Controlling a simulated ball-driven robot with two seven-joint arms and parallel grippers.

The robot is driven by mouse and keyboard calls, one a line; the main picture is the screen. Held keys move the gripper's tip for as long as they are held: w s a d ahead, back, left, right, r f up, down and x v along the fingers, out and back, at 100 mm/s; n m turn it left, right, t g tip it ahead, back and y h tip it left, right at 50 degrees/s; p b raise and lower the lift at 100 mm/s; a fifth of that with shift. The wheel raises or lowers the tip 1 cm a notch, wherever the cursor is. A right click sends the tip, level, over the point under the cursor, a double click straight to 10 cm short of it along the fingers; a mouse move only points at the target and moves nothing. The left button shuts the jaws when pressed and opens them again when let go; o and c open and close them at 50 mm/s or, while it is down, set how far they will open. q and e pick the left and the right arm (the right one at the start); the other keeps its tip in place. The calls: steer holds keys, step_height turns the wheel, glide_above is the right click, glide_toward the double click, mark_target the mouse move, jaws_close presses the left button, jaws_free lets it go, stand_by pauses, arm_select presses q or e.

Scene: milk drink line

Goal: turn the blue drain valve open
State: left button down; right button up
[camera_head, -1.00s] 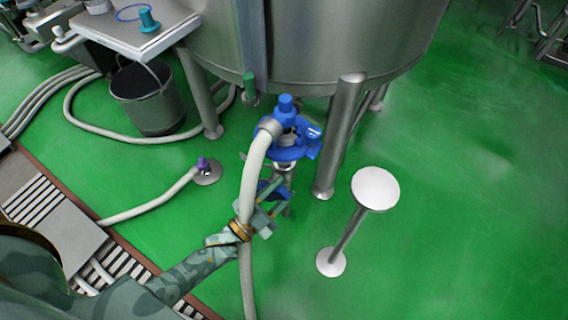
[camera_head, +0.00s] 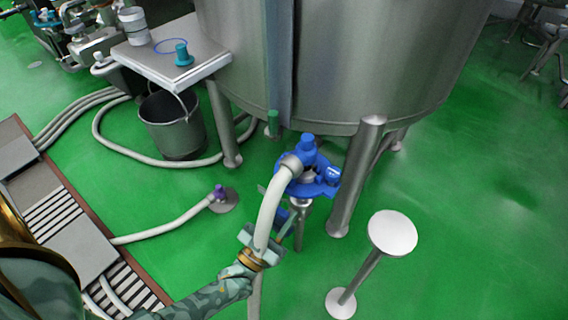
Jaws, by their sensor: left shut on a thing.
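The blue drain valve (camera_head: 318,190) sits low beneath the steel tank, with a round blue body and a blue cap on top. A pale hose (camera_head: 268,210) leaves it and curves down past my left gripper. My left gripper (camera_head: 277,222) is just below and left of the valve body, its fingers around a blue part that looks like the valve's handle. The hose crosses in front of the fingers and hides much of the grip. My right gripper is not in view.
The steel tank (camera_head: 370,60) and its leg (camera_head: 352,185) stand behind and right of the valve. A round-topped metal stand (camera_head: 392,232) is at right. A bucket (camera_head: 172,128) and side table (camera_head: 160,55) are at left. Hoses cross the green floor; the right side is open.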

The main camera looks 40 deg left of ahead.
arm_select(q)
steer(key=shift+a+f, duration=0.1)
steer(key=shift+f, duration=0.05)
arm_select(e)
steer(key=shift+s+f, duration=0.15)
arm_select(q)
steer(key=shift+s+n, duration=0.1)
steer(key=shift+n, duration=0.3)
steer(key=c, duration=1)
jaws_free()
steer(key=shift+y, duration=0.4)
steer(key=shift+o, duration=0.2)
steer(key=v, duration=1.6)
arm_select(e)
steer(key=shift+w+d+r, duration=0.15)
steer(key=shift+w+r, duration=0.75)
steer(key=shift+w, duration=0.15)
